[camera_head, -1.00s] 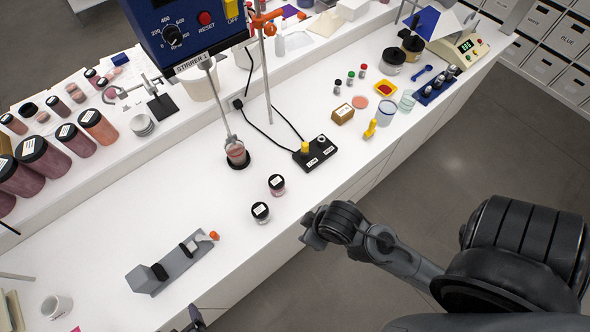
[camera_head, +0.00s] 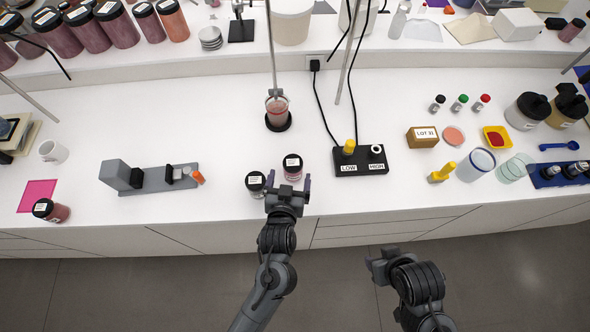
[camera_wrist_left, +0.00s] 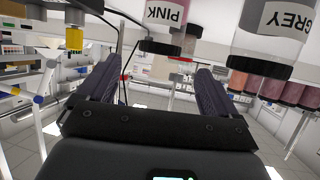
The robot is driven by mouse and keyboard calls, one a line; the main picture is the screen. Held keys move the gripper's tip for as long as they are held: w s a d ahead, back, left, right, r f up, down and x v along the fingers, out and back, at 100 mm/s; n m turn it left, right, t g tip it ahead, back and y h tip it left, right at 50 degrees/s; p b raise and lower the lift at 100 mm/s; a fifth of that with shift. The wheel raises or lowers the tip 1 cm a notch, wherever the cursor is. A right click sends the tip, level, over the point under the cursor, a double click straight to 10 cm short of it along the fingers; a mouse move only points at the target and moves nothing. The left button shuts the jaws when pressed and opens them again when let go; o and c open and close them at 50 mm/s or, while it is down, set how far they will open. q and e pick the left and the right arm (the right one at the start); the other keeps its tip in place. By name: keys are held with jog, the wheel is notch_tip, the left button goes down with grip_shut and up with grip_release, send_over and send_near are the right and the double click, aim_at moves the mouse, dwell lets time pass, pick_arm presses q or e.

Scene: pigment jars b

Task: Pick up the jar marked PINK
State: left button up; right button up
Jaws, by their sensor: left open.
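The jar marked PINK (camera_head: 292,169) stands upright on the white bench, with a black lid and pink contents. In the left wrist view its label (camera_wrist_left: 167,17) reads PINK, upside down. My left gripper (camera_head: 288,183) is open and empty at the bench's front edge. Its two fingers point at the PINK jar, which shows ahead between them, not gripped. A jar marked GREY (camera_head: 256,186) stands just left of the left gripper; its label shows in the wrist view (camera_wrist_left: 288,20). My right gripper (camera_head: 378,267) hangs over the floor in front of the bench; its jaws are unclear.
A black LOW/HIGH control box (camera_head: 360,161) with a yellow knob stands right of the PINK jar. A stirrer beaker (camera_head: 278,109) stands behind it. A grey fixture (camera_head: 158,179) and a jar on its side (camera_head: 52,211) are at left. Bench between fixture and beaker is clear.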

aim_at(293, 165)
pick_arm(q)
jog(key=x, duration=0.3)
jog(key=shift+w+d, duration=0.1)
jog(key=shift+w, duration=0.25)
jog(key=shift+x, duration=2.95)
jog(key=shift+s+f, duration=0.1)
jog(key=shift+f, duration=0.05)
jog(key=c, duration=1.1)
